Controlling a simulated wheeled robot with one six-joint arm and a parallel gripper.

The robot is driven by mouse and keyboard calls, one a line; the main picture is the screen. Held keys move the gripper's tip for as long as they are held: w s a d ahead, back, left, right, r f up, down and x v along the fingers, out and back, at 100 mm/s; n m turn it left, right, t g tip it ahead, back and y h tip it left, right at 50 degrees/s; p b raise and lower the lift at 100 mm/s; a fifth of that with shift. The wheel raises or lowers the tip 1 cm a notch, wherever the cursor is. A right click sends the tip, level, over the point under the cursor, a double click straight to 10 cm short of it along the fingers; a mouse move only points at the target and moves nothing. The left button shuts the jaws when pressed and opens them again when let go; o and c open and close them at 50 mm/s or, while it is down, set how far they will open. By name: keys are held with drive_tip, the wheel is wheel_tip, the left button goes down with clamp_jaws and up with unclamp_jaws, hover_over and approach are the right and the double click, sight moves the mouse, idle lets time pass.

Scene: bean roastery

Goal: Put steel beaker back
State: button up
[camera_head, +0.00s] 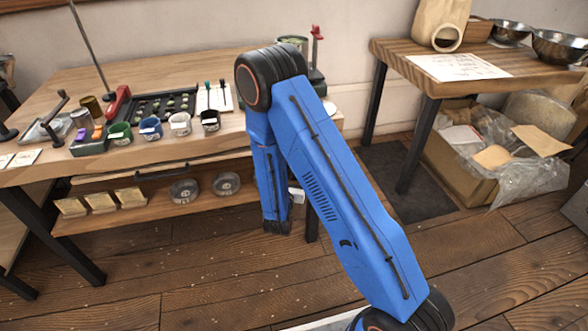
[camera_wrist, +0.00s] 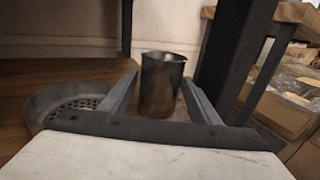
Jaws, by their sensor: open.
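The steel beaker (camera_wrist: 161,85) is a dark grey, open-topped metal cup with brownish reflections. It stands upright in the middle of the wrist view, on what looks like a wooden shelf. My gripper (camera_wrist: 158,78) is open, with one finger on each side of the beaker in the picture. I cannot tell whether either finger touches it. The beaker's lower part is partly hidden by the gripper's dark crossbar. In the head view my blue arm reaches down at the right end of the workbench; the beaker and gripper do not show there.
A round perforated metal pan (camera_wrist: 75,103) lies just left of the gripper. A dark table leg (camera_wrist: 235,50) rises close on the right. The workbench (camera_head: 150,75) holds several cups above the lower shelf (camera_head: 140,214). A cardboard box (camera_head: 455,165) sits under the right table.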

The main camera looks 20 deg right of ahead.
drive_tip(key=v, duration=1)
drive_tip(key=shift+s, duration=0.35)
drive_tip(key=s+d+r+m+g+h, duration=0.4)
drive_tip(key=d+r+m+g, duration=0.15)
drive_tip(key=d+r, duration=0.3)
drive_tip(key=s+d+r+m+g+h, duration=0.45)
drive_tip(key=d+r+m, duration=0.25)
drive_tip(key=d, duration=0.2)
drive_tip(key=s+d+r+m+g+y, duration=0.2)
drive_tip(key=s+d+r+m+g, duration=0.25)
drive_tip(key=s+m, duration=0.2)
drive_tip(key=s+a+r+m+g+y, duration=0.2)
drive_tip(key=s+m+y, duration=0.55)
drive_tip(key=s, duration=0.55)
drive_tip(key=s+a+r+m+t+y, duration=0.4)
drive_tip(key=a+r+t+y, duration=0.1)
drive_tip(key=a+r+y, duration=0.1)
drive_tip(key=shift+s+a+r+y, duration=0.25)
drive_tip(key=shift+a+r+y, duration=0.15)
drive_tip(key=shift+a+r, duration=0.5)
